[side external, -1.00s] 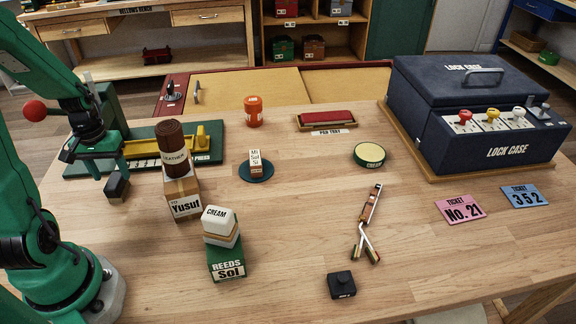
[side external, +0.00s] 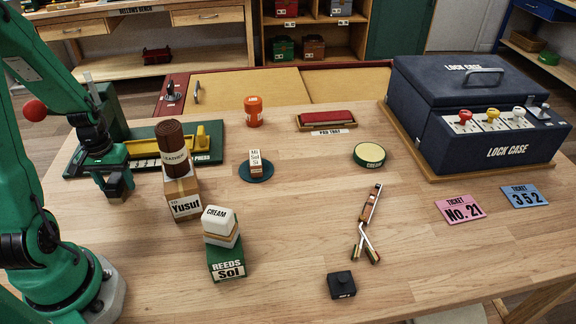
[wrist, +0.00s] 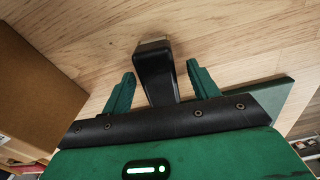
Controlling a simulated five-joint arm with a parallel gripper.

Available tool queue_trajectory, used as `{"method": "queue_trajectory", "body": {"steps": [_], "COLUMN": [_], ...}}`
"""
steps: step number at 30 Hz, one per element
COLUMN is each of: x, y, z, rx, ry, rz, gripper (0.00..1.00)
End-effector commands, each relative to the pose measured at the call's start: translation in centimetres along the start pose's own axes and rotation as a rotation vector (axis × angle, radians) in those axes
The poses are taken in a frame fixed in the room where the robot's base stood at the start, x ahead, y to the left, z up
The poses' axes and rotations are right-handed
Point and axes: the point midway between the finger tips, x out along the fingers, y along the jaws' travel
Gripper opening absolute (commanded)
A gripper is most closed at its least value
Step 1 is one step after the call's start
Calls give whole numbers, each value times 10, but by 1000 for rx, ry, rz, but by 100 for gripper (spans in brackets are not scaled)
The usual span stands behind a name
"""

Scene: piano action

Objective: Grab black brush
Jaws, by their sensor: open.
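The black brush (side external: 119,187) stands on the table at the left, beside the tan box marked Yusuf. It also shows in the wrist view (wrist: 155,75) as a black body with a pale edge at its far end. My gripper (side external: 114,179) is open and low around the brush. In the wrist view my gripper (wrist: 160,72) has one green finger on each side of the brush, with small gaps visible. The brush's lower part is partly hidden in the side view.
The tan box (side external: 183,197) with a brown leather roll stands close to the right of my gripper. A green press (side external: 206,148) lies behind. The Reeds box (side external: 226,264) with a cream block stands nearer the front. Table between these and the lock case (side external: 480,110) holds small scattered items.

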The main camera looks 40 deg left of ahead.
Motion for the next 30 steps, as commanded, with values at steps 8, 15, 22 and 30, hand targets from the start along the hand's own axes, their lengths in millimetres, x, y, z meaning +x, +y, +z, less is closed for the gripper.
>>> {"method": "queue_trajectory", "body": {"steps": [8, 15, 22, 30], "x": [0, 0, -5, -25], "y": [0, 0, 0, 0], "z": [0, 0, -1, -1], "rx": [0, 0, 0, 0], "ry": [0, 1, 2, 5], "rz": [0, 0, 0, 0], "gripper": [15, 11, 11, 11]}}
